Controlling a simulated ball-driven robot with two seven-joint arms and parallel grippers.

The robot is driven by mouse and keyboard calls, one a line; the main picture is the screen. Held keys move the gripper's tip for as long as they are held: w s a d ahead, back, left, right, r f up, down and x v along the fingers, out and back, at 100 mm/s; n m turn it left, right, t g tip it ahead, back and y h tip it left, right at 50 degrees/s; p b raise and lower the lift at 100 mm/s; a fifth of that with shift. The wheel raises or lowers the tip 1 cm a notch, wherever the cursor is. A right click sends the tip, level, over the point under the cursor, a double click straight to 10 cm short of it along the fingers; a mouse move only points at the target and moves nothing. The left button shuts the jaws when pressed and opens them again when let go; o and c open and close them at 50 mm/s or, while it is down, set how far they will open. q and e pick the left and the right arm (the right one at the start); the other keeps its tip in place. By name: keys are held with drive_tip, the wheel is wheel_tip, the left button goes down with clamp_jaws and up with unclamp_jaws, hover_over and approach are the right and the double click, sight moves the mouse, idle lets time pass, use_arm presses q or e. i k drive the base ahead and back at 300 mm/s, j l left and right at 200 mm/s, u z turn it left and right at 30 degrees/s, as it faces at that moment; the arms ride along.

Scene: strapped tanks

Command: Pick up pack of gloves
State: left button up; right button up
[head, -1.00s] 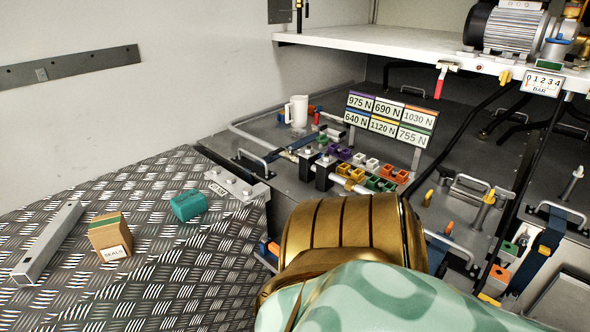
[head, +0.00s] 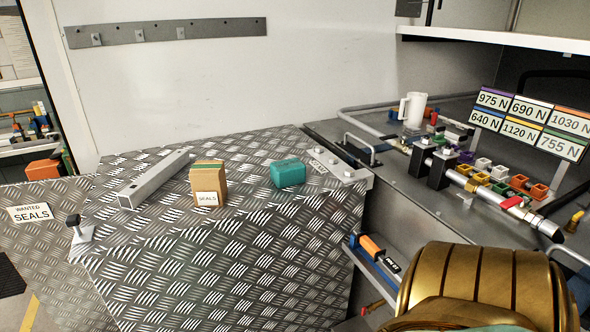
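A small teal pack (head: 288,172), the likeliest pack of gloves, lies on the raised diamond-plate top in the middle of the head view. No lettering on it can be read. It sits to the right of a brown SEALS box (head: 208,185), with a gap between them. Nothing is touching the pack from above. Neither of my grippers is in view. A gold link of my own arm fills the lower right and hides part of the bench there.
A grey square metal bar (head: 152,180) lies left of the box. A bracket with bolts (head: 340,167) sits at the plate's right edge. A white jug (head: 413,110) and force-labelled signs (head: 530,122) stand at right. The plate in front of the pack is clear.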

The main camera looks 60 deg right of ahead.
sight(293, 171)
drive_tip(key=z, duration=1.75)
